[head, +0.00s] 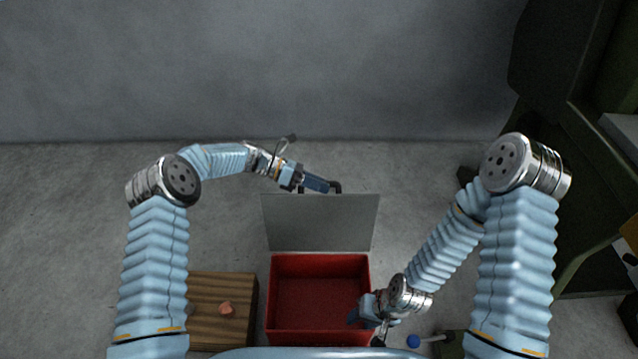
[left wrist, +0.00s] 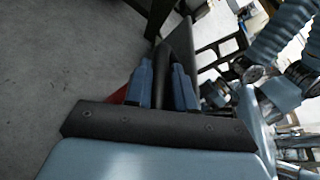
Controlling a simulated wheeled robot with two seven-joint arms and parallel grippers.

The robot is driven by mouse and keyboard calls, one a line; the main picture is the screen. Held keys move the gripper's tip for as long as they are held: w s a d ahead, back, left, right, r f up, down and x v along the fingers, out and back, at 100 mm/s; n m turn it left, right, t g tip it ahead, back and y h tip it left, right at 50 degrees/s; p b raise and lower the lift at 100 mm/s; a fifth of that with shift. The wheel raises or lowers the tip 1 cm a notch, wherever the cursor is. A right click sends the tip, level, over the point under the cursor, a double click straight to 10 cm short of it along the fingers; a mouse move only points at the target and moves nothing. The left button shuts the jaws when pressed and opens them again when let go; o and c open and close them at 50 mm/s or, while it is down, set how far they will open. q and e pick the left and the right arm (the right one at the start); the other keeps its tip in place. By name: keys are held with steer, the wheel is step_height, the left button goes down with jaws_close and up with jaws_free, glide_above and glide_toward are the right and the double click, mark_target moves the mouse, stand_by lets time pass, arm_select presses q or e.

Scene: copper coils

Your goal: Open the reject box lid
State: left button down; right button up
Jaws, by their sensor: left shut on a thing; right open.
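The reject box (head: 320,338) is a red open-topped box on the floor in the head view, and its inside looks empty. Its grey lid (head: 322,225) stands raised at the box's far edge. My left gripper (head: 330,186) is at the lid's top edge, shut on the dark lid handle (head: 338,187). In the left wrist view the blue fingers (left wrist: 163,88) close on both sides of the black handle bar (left wrist: 163,65). My right gripper (head: 364,316) is open and low at the box's right edge; what lies between its fingers is hard to see.
A wooden crate or block (head: 222,300) with a small copper-coloured piece (head: 226,308) on it stands left of the box. A blue ball-like knob (head: 413,341) is at the lower right. Dark green machinery (head: 585,110) fills the right side. A grey wall is behind, with bare floor before it.

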arm_select(q)
steer(key=c, duration=1.1)
jaws_free()
steer(key=shift+o, duration=0.2)
steer(key=b+v, duration=0.1)
steer(key=v, duration=1.2)
steer(key=shift+a, duration=0.35)
steer(key=shift+w+r, duration=0.1)
